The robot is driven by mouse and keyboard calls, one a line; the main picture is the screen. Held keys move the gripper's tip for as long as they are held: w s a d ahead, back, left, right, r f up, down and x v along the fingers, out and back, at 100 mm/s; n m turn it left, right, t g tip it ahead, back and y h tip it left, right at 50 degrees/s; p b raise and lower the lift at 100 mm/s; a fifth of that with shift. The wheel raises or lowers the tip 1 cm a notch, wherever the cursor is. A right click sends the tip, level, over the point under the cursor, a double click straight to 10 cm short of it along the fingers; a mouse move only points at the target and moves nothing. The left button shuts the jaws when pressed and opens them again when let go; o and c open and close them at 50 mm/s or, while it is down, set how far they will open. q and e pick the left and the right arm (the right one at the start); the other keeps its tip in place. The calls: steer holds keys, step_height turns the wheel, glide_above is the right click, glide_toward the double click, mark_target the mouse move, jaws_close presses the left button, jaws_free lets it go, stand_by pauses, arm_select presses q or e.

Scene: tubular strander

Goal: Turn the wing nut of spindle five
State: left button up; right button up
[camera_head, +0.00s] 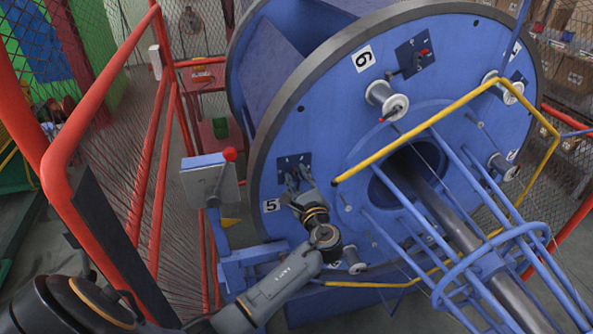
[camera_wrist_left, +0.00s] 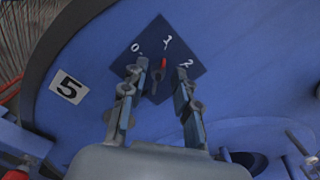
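The spindle five wing nut (camera_wrist_left: 157,80) is a small dark knob with a red tip on a dark blue square plate (camera_wrist_left: 152,36). The plate carries white marks 0, a middle one and 2; the red tip points up toward the middle mark. A white label 5 (camera_wrist_left: 69,87) is left of it; the label also shows in the head view (camera_head: 271,206). My left gripper (camera_wrist_left: 160,70) is open, with one finger on each side of the wing nut; I cannot tell whether they touch it. In the head view my left gripper (camera_head: 293,180) partly covers the plate (camera_head: 294,160). My right gripper is not in view.
The big blue disc (camera_head: 300,120) bears another plate (camera_head: 414,53) with a red-tipped nut near label 6 (camera_head: 363,59), and white spools. A yellow rail (camera_head: 430,125) and blue cage bars stand at right. Red railings (camera_head: 100,90) and a grey lever box (camera_head: 210,180) stand at left.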

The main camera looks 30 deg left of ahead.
arm_select(q)
steer(key=shift+w+a, duration=0.4)
steer(key=shift+a, duration=0.05)
jaws_close()
